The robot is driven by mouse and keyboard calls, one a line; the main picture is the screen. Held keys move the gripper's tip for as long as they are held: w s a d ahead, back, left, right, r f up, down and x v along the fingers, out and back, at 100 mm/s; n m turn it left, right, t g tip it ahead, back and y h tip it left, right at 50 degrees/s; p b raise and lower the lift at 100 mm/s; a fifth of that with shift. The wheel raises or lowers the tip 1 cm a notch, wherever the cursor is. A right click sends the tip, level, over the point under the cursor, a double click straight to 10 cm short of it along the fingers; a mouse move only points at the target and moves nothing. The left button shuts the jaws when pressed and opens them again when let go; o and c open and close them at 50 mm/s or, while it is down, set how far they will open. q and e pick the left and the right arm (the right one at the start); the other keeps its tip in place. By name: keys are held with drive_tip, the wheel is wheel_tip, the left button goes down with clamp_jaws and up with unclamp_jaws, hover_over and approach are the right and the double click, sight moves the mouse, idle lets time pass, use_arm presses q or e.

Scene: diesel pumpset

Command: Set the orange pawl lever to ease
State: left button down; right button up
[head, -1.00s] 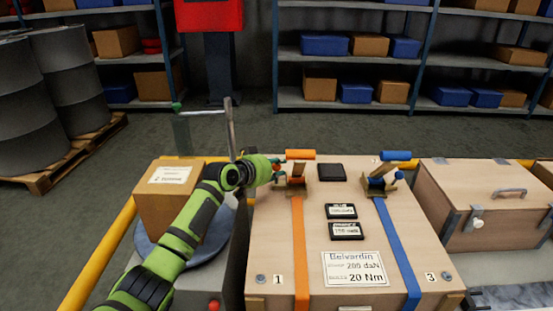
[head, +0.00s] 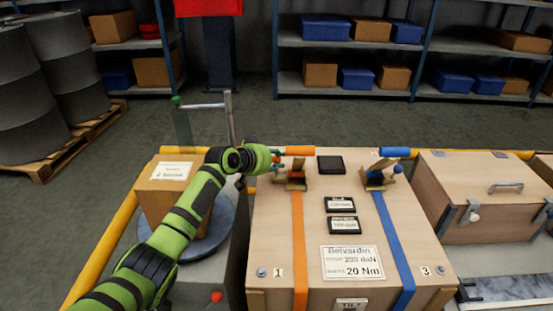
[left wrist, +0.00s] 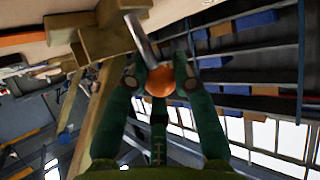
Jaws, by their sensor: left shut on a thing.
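An orange ratchet (head: 291,178) with an orange strap (head: 298,240) sits at the back left of the wooden case's lid. Its orange cylindrical handle (head: 298,150) lies crosswise at the back edge. My right gripper is not in view.
A similar blue ratchet (head: 381,176) with a blue strap (head: 393,240) is on the right of the wooden case (head: 270,230). A carton (head: 168,198) stands to the left under my arm. A metal crank post (head: 229,118) rises behind my wrist.

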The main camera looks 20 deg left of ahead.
use_arm(q)
drive_tip(key=c, duration=1.2)
unclamp_jaws()
drive_tip(key=shift+w+r, duration=0.1)
drive_tip(key=shift+r, duration=0.2)
drive_tip(key=shift+o, duration=0.9)
drive_tip(key=shift+f, duration=0.15)
drive_tip(key=v, duration=0.7)
drive_tip(key=shift+s, duration=0.3)
drive_tip(key=shift+a, duration=0.15)
